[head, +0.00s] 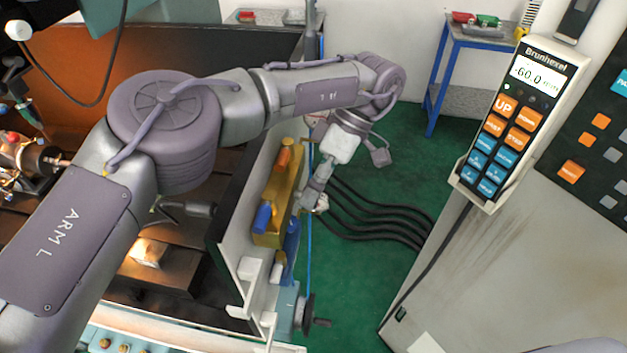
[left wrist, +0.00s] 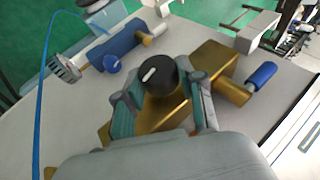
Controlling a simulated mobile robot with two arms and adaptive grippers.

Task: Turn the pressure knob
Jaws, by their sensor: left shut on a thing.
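The pressure knob (left wrist: 158,72) is a black round knob with a white mark on its face, in the left wrist view. It sits at the gold valve block (left wrist: 163,112). My left gripper (left wrist: 165,84) has its two fingers on either side of the knob and is shut on it. In the head view my left gripper (head: 314,192) reaches down to the right side of the gold block (head: 273,205). The knob is not clearly visible there. My right gripper is not in view.
A blue hose (head: 309,250) and several black hoses (head: 375,222) run nearby. A pendant (head: 512,120) reading -60.0 hangs on the right.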

